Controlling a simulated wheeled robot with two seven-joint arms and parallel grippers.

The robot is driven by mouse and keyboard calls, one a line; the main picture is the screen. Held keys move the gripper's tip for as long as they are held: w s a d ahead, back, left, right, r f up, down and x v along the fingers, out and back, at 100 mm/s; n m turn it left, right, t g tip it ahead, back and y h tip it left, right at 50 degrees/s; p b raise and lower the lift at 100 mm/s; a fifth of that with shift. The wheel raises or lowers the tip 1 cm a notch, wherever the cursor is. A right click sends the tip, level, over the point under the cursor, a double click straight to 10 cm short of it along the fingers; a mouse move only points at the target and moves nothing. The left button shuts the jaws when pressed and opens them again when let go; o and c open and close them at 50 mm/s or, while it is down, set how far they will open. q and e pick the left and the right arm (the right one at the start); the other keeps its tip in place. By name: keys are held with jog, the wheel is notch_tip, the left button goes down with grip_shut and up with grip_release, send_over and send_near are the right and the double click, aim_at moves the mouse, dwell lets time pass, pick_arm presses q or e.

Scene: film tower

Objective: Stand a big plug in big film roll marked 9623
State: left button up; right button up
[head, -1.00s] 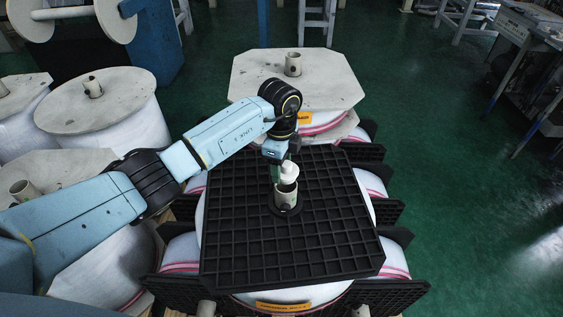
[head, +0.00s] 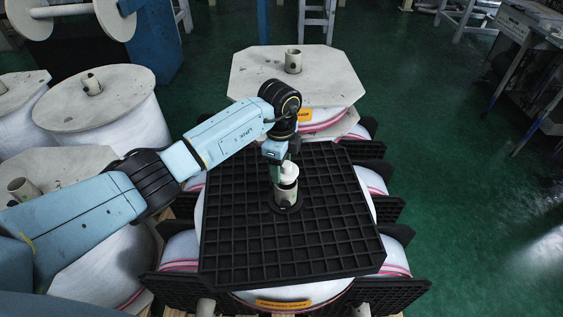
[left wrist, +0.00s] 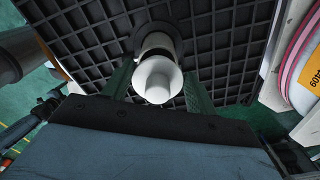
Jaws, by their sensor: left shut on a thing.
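My left gripper (head: 284,162) is shut on a white plug (head: 288,171), which it holds upright. The plug is at the mouth of the pale core tube (head: 286,196) in the middle of the black grid plate (head: 330,240) on the big film roll (head: 300,292). A dark band shows between plug and tube; I cannot tell how deep the plug sits. In the left wrist view the plug (left wrist: 158,78) is between the green fingers, in line with the tube (left wrist: 158,41). The roll's orange label (head: 283,305) is too small to read. My right gripper is not in view.
A roll with a pale octagonal plate (head: 325,75) and its own core tube (head: 293,61) stands behind. More wrapped rolls (head: 120,120) stand at the left. Black grid plates (head: 385,295) stick out around the middle roll. Green floor (head: 450,180) at the right is clear.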

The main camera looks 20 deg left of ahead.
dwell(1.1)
pick_arm(q)
jog(key=shift+f+b, duration=0.55)
jog(key=shift+f, duration=1.05)
jog(key=o, duration=1)
jog(key=shift+a, duration=0.1)
